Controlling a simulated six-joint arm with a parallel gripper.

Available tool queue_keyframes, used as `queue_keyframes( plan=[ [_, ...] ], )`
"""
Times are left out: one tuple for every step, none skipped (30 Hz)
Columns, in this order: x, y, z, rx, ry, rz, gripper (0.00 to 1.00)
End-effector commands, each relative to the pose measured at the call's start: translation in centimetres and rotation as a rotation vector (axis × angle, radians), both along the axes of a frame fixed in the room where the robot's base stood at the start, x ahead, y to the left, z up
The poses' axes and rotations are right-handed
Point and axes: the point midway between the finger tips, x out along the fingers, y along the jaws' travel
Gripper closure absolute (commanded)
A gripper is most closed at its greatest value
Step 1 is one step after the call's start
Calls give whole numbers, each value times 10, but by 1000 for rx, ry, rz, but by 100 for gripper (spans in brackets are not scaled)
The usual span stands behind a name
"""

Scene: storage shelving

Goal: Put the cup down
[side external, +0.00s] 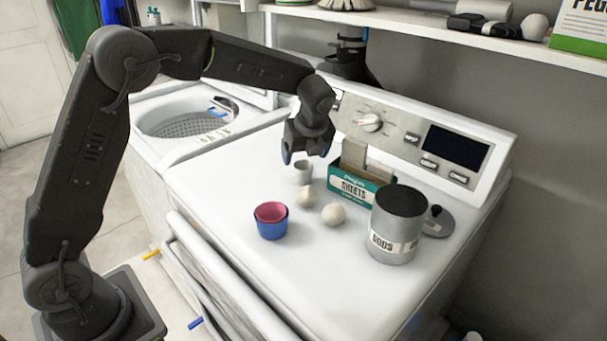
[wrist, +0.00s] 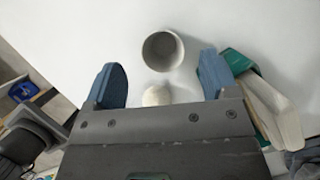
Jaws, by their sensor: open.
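A small grey-white cup (side external: 303,172) stands on the white dryer top, near the green sheets box. In the wrist view the cup (wrist: 162,50) shows its open round mouth, a little beyond the fingertips and centred between them. My gripper (side external: 305,155) is above and close to the cup in the side view. Its blue fingers (wrist: 165,82) are spread wide with nothing between their tips. A blue cup (side external: 271,228) with a pink-red cup (side external: 270,212) nested in it stands upright nearer the front of the dryer top.
Two pale balls (side external: 333,214) lie near the cup; one pale ball (wrist: 157,95) shows between my fingers' bases. A green sheets box (side external: 352,180) stands to the right, then a grey canister (side external: 398,225) with its lid (side external: 437,222) beside it.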

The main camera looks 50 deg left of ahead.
Motion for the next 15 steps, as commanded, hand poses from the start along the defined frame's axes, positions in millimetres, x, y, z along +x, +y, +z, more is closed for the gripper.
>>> queue_keyframes(
  plan=[
    [1,2,-5,0,2,2,20],
    [1,3,-8,0,2,2,20],
    [1,4,-10,0,2,2,20],
    [1,4,-11,-1,1,1,20],
    [2,5,-12,-1,1,1,20],
    [2,5,-15,-1,1,1,20],
    [2,6,-18,0,2,2,20],
    [3,6,-21,-1,3,2,20],
    [3,7,-27,-1,3,2,20],
    [4,8,-32,-2,3,2,20],
    [5,9,-37,-1,4,2,20],
    [6,10,-42,-1,3,2,20],
    [7,11,-47,-1,3,3,20],
    [7,13,-50,-1,3,3,20],
    [8,14,-54,-1,2,3,20]
  ],
)
